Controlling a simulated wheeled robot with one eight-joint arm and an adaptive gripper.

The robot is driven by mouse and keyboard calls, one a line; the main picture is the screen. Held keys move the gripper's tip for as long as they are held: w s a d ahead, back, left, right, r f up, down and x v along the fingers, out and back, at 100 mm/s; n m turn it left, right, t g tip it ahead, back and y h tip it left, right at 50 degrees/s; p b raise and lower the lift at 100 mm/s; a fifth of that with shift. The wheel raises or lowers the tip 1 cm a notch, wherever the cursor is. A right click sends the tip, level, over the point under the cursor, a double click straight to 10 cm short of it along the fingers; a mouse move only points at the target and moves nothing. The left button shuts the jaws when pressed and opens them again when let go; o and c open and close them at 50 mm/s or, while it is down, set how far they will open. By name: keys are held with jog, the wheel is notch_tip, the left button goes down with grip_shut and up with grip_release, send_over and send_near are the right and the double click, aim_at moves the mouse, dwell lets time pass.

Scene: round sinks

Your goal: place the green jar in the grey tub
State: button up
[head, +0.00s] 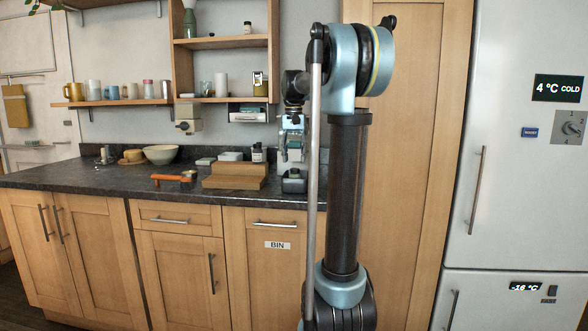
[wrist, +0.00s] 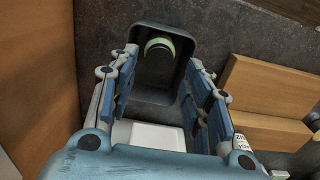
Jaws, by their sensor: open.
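In the head view my gripper (head: 292,152) hangs right above the tub.
A stepped wooden block (head: 236,176) stands left of the tub. A dark labelled bottle (head: 257,153) is behind it. An orange-handled item (head: 172,178) and a pale bowl (head: 161,155) lie further left. A wall shelf is above.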

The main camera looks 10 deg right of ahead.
jog(key=shift+r, duration=0.6)
jog(key=s+f+n+t, duration=0.1)
jog(key=s+f+n, duration=0.1)
jog(key=s+f, duration=1.3)
jog(key=s+f+n+t, duration=0.1)
jog(key=s+f, duration=1.4)
jog(key=s, duration=0.5)
jog(key=shift+d+f+n, duration=0.15)
jog(key=shift+f+n, duration=0.1)
jog(key=shift+n, duration=0.15)
